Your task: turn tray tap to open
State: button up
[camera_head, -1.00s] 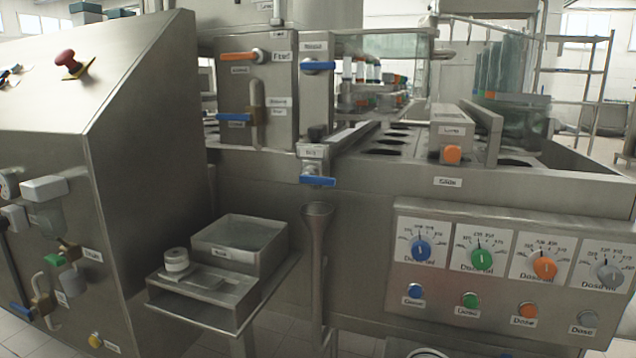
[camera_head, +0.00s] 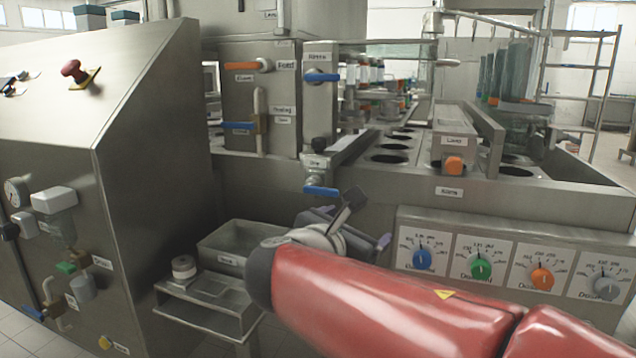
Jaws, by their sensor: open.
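Several blue-handled taps show, and their small labels are too blurred to tell which is the tray tap. One front tap (camera_head: 322,191) sits low on the machine's front, above the funnel's place, with its blue lever lying sideways. A second blue tap (camera_head: 322,77) is higher up on a labelled steel block, its lever also sideways. A third blue lever (camera_head: 239,127) is on the panel to the left. My gripper (camera_head: 369,219) is open and empty, just below and right of the front tap, apart from it. My arm hides part of the machine's front.
An open steel bin (camera_head: 232,238) and a small stand with a white roll (camera_head: 184,267) are at the lower left. A dosing panel with coloured knobs (camera_head: 481,267) is to the right. An orange lever (camera_head: 250,66) is on the upper panel. A slanted cabinet (camera_head: 110,110) fills the left.

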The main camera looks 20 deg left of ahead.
aim_at(320, 189)
jog(key=s+a+r+n+t+y, duration=0.1)
jog(key=a+r+n+t+y, duration=0.15)
jog(key=a+n, duration=0.45)
jog(key=w, duration=0.2)
jog(key=w+m+p, duration=0.1)
jog(key=w, duration=0.1)
jog(key=w+a+m, duration=0.1)
jog(key=w, duration=0.2)
jog(key=shift+w+a+r, duration=0.1)
jog(key=shift+r, duration=0.25)
jog(key=c, duration=1)
jog(key=shift+m, duration=0.3)
